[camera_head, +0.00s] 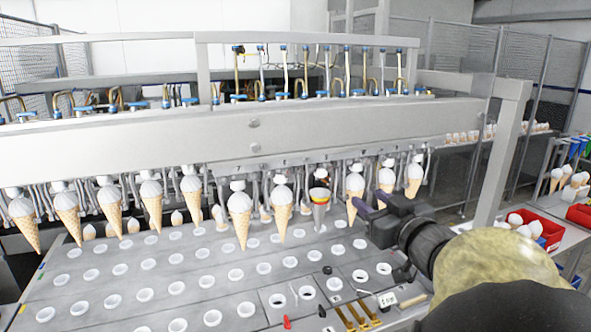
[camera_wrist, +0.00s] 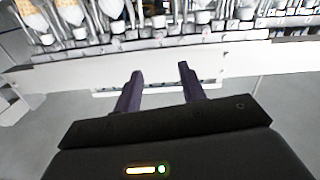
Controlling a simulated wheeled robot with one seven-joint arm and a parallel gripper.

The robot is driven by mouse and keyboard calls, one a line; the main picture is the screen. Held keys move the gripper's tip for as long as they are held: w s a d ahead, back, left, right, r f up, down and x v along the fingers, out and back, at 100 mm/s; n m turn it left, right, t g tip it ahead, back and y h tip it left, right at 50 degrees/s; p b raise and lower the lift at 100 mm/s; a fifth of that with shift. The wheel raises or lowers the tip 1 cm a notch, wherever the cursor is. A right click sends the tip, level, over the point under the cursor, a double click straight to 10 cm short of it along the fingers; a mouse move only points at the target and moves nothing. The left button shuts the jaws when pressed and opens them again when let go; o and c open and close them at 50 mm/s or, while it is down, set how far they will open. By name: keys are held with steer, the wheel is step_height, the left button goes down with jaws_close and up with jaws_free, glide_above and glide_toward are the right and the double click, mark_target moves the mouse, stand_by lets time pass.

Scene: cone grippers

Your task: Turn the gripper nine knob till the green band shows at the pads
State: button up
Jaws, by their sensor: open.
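Blue knobs (camera_head: 238,98) stand in a row along the top of the long white beam (camera_head: 150,137). The small marks on the beam's lower edge are too faint to tell which is nine. Cone grippers hang below the beam with waffle cones (camera_head: 240,216) in them. My gripper (camera_head: 367,196) is open and empty, below the beam and right of the grey cone. In the wrist view its two dark purple fingers (camera_wrist: 160,68) stand apart with nothing between them.
The plate of white-rimmed holes (camera_head: 130,290) lies below. A red-handled tool (camera_head: 287,322), brass rods (camera_head: 356,318) and a white tag (camera_head: 387,299) lie at its front right. A white post (camera_head: 502,155) and red bins (camera_head: 540,230) stand on the right.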

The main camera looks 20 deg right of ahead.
mark_target(329, 168)
steer(key=w+p, duration=0.3)
steer(key=w, duration=1.4)
steer(key=shift+w+a+p, duration=0.15)
steer(key=shift+w+p, duration=0.1)
steer(key=shift+p, duration=0.1)
jaws_close()
